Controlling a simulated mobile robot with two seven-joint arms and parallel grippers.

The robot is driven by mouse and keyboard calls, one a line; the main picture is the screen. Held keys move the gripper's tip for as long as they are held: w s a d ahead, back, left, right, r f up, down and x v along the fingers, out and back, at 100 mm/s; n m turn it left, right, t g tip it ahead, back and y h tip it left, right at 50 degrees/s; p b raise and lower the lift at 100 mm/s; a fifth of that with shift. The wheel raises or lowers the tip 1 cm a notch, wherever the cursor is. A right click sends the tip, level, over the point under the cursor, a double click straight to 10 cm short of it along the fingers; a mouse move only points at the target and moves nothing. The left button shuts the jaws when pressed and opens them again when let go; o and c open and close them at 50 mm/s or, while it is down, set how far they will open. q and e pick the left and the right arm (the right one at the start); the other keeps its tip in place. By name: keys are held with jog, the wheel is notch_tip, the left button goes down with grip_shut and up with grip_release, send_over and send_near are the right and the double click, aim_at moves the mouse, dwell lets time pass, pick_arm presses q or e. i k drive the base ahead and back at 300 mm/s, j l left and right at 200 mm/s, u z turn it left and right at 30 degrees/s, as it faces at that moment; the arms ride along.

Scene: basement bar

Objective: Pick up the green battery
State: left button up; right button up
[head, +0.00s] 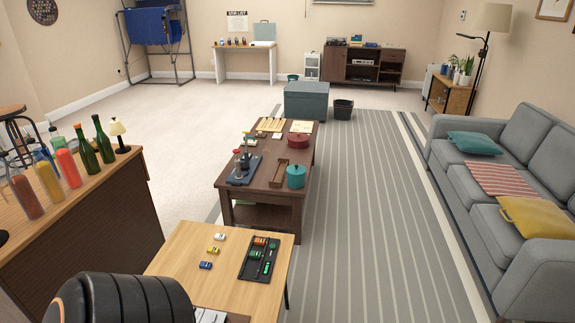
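A black tray (244,273) lies on the light wooden table (180,267) at the bottom middle of the head view. It holds several small items. One is orange and green (259,241) near the far end. A green item (255,254) lies at the middle of the tray, and another green item (267,268) lies nearer its right side. They are too small for me to tell which is the green battery. Neither of my grippers shows in the head view.
White (220,236), yellow (213,250) and blue (205,265) small items lie left of the tray. A dark coffee table (263,178) stands behind. The bar counter with bottles (68,164) is left; a grey sofa (500,180) is right. Striped rug (360,220) between is clear.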

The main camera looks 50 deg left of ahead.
aim_at(257, 255)
jog(key=i+l+u, duration=0.15)
jog(key=i, duration=0.35)
jog(key=i+l+u, duration=0.1)
jog(key=i+l, duration=0.35)
jog(key=i+j+u, duration=0.1)
jog(key=i+u, duration=0.45)
jog(key=u, duration=0.3)
jog(key=i+l+u, duration=0.1)
jog(key=i+u, duration=0.45)
jog(key=u, duration=0.3)
jog(key=i+u, duration=0.2)
jog(key=u, duration=0.25)
jog(key=i+u, duration=0.15)
jog(key=u, duration=0.3)
jog(key=i+u, duration=0.2)
jog(key=u, duration=0.25)
jog(key=i+l+u, duration=0.1)
jog(key=u, duration=0.3)
jog(key=i+l+u, duration=0.2)
jog(key=u, duration=0.25)
jog(key=i+l+u, duration=0.25)
